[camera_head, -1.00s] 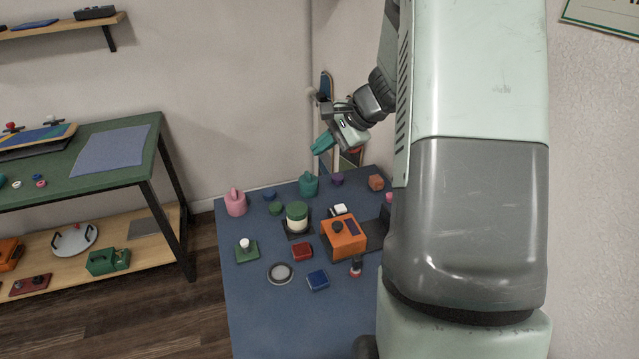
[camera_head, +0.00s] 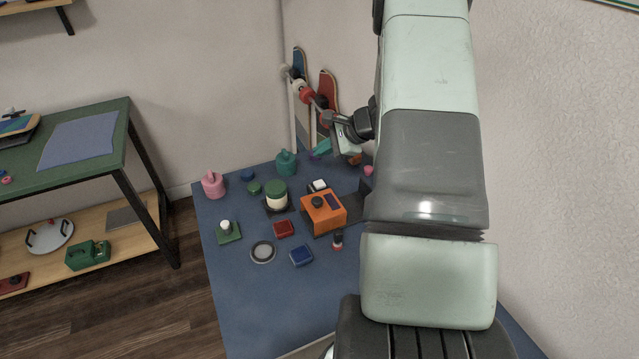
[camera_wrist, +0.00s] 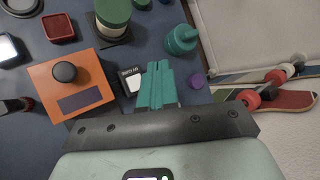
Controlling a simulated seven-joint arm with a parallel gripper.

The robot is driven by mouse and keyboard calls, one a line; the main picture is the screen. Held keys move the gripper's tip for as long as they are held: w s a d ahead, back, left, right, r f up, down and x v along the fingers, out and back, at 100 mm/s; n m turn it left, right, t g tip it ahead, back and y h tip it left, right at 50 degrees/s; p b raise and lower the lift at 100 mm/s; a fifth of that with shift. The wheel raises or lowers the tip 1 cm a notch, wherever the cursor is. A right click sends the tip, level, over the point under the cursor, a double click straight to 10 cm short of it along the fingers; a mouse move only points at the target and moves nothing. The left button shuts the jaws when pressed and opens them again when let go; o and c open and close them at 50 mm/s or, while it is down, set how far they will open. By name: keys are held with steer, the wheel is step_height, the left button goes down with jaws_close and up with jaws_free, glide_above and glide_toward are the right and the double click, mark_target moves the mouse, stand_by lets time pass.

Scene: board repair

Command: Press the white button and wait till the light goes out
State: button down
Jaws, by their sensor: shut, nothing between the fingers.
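A small white block (camera_head: 319,186) on a dark base sits behind the orange box in the head view. In the wrist view this white block (camera_wrist: 131,80) has small dark lettering and lies just left of my fingers. My gripper (camera_head: 320,150) has teal fingers and is above the far right part of the table, apart from the block. In the wrist view my gripper (camera_wrist: 158,70) is shut and empty. Another white knob (camera_head: 225,226) stands on a green plate at the left. I cannot tell which thing is the light; a square piece (camera_wrist: 8,48) looks bright white in the wrist view.
The orange box (camera_head: 323,218) has a black knob and dark panel. A green-topped cylinder (camera_head: 277,194), teal pot (camera_head: 286,163), pink pot (camera_head: 213,185), red tray (camera_head: 283,229), blue square (camera_head: 301,257) and grey ring (camera_head: 263,252) share the table. Skateboards (camera_head: 327,95) lean at the wall. The table's front is clear.

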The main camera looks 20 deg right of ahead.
mark_target(322, 185)
steer(key=shift+f, duration=4.05)
steer(key=shift+f, duration=0.15)
steer(key=shift+f, duration=0.3)
steer(key=shift+f, duration=0.5)
steer(key=shift+r, duration=0.95)
steer(key=shift+r, duration=2.5)
